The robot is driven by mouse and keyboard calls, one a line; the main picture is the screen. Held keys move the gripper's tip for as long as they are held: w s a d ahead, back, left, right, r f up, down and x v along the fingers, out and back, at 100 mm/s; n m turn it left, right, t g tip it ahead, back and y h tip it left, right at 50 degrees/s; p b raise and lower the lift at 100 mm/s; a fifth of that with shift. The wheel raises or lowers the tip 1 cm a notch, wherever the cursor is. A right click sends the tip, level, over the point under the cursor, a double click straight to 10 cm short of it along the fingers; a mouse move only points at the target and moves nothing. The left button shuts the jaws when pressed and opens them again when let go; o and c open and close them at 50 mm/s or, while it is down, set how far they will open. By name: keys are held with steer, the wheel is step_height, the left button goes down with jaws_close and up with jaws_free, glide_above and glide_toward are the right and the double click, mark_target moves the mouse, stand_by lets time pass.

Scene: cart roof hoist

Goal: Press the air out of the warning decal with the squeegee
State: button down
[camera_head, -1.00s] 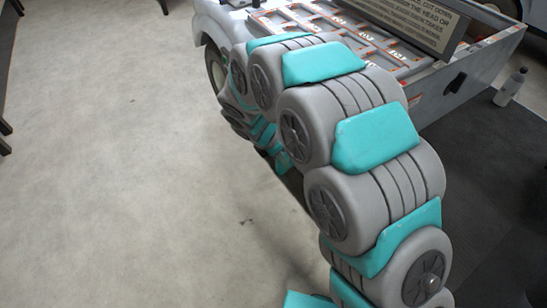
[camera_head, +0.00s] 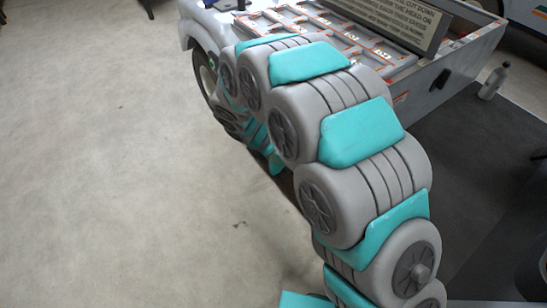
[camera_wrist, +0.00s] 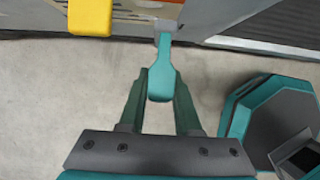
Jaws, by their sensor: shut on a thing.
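The squeegee (camera_wrist: 160,80) has a teal handle and a grey head at its far end. My gripper (camera_wrist: 160,78) is shut on its handle, with a finger on each side. In the wrist view the squeegee's head is at the lower edge of a grey panel (camera_wrist: 150,11) with orange marks; I cannot tell whether it touches. This may be the warning decal, but the picture cuts it off. In the head view my arm hides the gripper and squeegee.
The grey cart (camera_head: 455,85) carries trays with orange marks (camera_head: 300,25) and a text sign (camera_head: 395,20). A yellow block (camera_wrist: 90,16) is left of the squeegee. A bottle (camera_head: 493,82) stands at right. Pale floor (camera_head: 110,160) is open at left.

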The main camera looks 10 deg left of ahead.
steer(key=shift+w+d+p, duration=0.35)
steer(key=shift+w+d, duration=0.05)
steer(key=shift+w, duration=0.1)
steer(key=shift+a, duration=0.1)
stand_by(0.3)
steer(key=w+a+p, duration=0.1)
steer(key=w+a, duration=0.1)
steer(key=shift+a, duration=0.3)
steer(key=shift+w, duration=0.15)
steer(key=shift+w+a, duration=1.15)
steer(key=shift+a, duration=0.1)
steer(key=shift+w+a, duration=0.1)
